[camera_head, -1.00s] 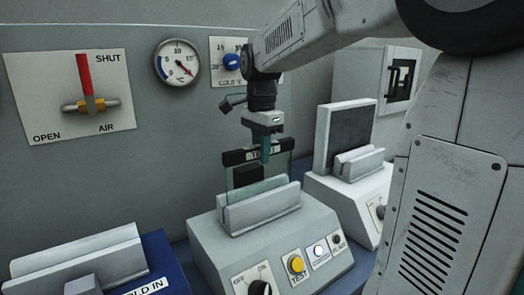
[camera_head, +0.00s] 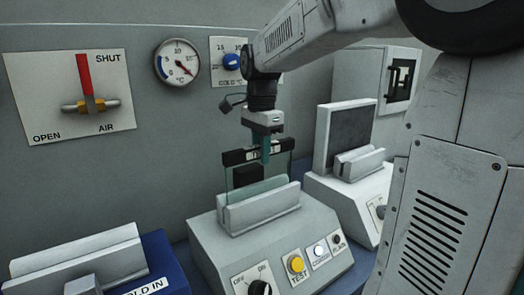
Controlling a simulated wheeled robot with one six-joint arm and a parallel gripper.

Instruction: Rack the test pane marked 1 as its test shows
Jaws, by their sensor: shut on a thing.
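A clear glass test pane (camera_head: 277,176) with a black top edge bar stands upright in the slotted holder (camera_head: 262,212) of the middle test unit. A pale label on the bar is partly hidden by my gripper, so its mark cannot be read. My gripper (camera_head: 265,158) points down and is shut on the pane's top bar. On the unit's sloped front are an OFF/ON knob (camera_head: 260,288), a yellow TEST button (camera_head: 296,264), a lit white lamp (camera_head: 319,249) and a dark lamp or button (camera_head: 337,239).
A blue stand with a grey slotted holder (camera_head: 80,258), its label ending "LD IN", is at lower left. A second unit with a dark panel (camera_head: 350,138) stands right. The wall has a red AIR lever (camera_head: 84,78) upright at SHUT, a dial gauge (camera_head: 177,62) and a COLD knob (camera_head: 232,61).

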